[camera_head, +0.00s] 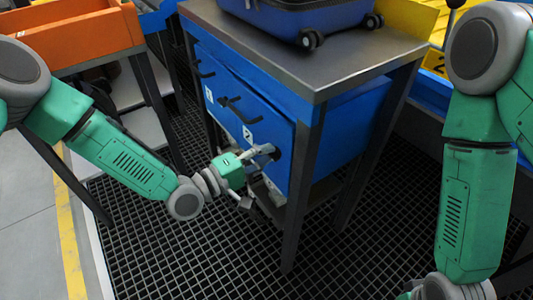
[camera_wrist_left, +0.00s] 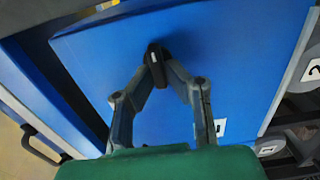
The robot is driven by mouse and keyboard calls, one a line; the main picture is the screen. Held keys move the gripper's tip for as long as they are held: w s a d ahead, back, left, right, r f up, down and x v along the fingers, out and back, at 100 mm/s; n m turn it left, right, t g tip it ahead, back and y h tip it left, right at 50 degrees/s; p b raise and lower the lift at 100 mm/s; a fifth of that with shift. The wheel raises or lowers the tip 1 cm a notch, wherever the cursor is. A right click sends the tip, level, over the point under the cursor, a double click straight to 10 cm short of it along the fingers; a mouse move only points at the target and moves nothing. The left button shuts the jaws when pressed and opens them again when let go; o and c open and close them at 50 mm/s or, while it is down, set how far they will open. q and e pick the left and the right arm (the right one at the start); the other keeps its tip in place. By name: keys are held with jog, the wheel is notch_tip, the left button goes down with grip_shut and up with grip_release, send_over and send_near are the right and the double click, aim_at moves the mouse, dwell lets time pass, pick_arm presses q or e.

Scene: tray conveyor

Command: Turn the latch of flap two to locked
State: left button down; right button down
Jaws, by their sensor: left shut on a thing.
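My left gripper (camera_head: 268,151) is at the blue front of the cabinet, near its right end in the head view. In the left wrist view, its two fingers (camera_wrist_left: 160,66) are shut on a small black latch (camera_wrist_left: 155,52) that stands out from a blue flap (camera_wrist_left: 230,60). The fingers partly hide the latch, and its exact angle is hard to tell. A small white label (camera_wrist_left: 220,127) on this flap is too small to read. My right gripper is outside the view; only its arm shows at the right.
The cabinet's grey top (camera_head: 330,62) carries a blue suitcase (camera_head: 300,15). Black handles (camera_head: 240,106) stick out from the blue front. An orange bin (camera_head: 75,35) stands at the left. Dark grating (camera_head: 220,245) covers the floor, open in front of the cabinet.

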pick_arm(q)
jog(key=shift+w+a+f, duration=0.15)
jog(key=shift+a+f, duration=0.05)
jog(key=c, duration=1.6)
grip_release()
jog(key=shift+a, duration=0.1)
jog(key=v, duration=1.2)
jog(key=shift+f, duration=0.1)
